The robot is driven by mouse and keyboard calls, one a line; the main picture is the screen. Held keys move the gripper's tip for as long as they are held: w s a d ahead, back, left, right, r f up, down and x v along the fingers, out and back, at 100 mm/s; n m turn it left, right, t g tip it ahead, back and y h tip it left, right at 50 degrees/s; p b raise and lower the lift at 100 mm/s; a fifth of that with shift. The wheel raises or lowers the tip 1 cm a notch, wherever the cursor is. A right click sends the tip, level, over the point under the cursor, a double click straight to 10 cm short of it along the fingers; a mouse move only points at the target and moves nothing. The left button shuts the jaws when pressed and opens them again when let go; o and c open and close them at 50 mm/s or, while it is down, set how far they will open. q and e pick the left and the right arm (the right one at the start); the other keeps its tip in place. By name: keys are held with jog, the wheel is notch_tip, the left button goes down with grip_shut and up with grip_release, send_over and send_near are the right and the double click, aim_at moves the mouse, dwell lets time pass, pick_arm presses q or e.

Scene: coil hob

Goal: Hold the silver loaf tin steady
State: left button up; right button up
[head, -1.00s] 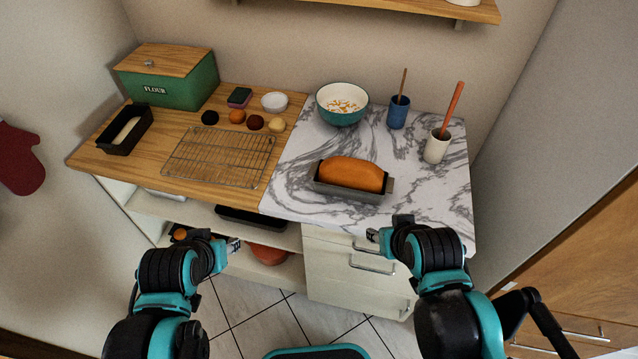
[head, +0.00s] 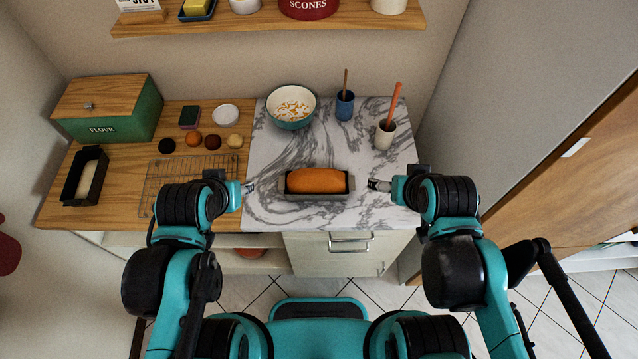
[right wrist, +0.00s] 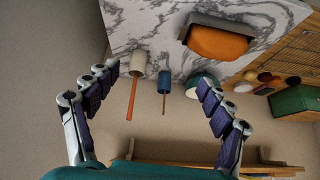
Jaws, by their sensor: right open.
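The silver loaf tin (head: 317,195) sits on the marble top with a brown loaf (head: 316,180) in it. In the right wrist view the tin (right wrist: 222,22) shows at the top, beyond the fingers. My left gripper (head: 250,187) is just left of the tin, apart from it; its fingers are too small to read. My right gripper (head: 377,185) is just right of the tin, apart from it. In the right wrist view its fingers (right wrist: 156,73) are spread wide with nothing between them.
A teal bowl (head: 291,107), a blue cup (head: 344,106) and a white cup (head: 384,135) with an orange handle stand behind the tin. A wire rack (head: 180,172), a dark tin (head: 86,180) of pale dough and a green flour box (head: 107,125) are left. Marble around the tin is clear.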

aim_at(348, 182)
jog(key=w+a+f+m+g+y+b, duration=0.2)
jog(key=w+f+m+y+b, duration=0.2)
jog(key=f, duration=0.3)
jog(key=w+a+f+m+g+y+b, duration=0.2)
jog(key=w+a+f+m+y+b, duration=0.1)
jog(key=w+f+m+b, duration=0.2)
jog(key=w+a+f+m+g+y+b, duration=0.2)
jog(key=w+f+m+y+b, duration=0.2)
jog(key=w+f+m+b, duration=0.1)
jog(key=shift+w+a+f+m+g+y+b, duration=0.1)
jog(key=shift+a+f+m+b, duration=0.1)
jog(key=shift+f+m, duration=0.35)
jog(key=shift+a+f+m+g+y+b, duration=0.1)
jog(key=shift+f+m+b, duration=0.25)
jog(key=shift+f, duration=0.3)
jog(key=shift+w+a+f+m+g+y+b, duration=0.1)
jog(key=shift+f+m, duration=0.4)
jog(key=shift+f, duration=0.1)
jog(key=shift+f+m, duration=0.3)
jog(key=shift+f, duration=0.05)
jog(key=b+x, duration=0.3)
jog(key=x, duration=0.5)
jog(key=shift+a, duration=0.25)
jog(key=shift+a+f+b, duration=0.3)
jog(key=shift+a+b, duration=0.15)
jog(key=shift+a, duration=0.2)
jog(key=c, duration=0.8)
jog(key=shift+s, duration=0.1)
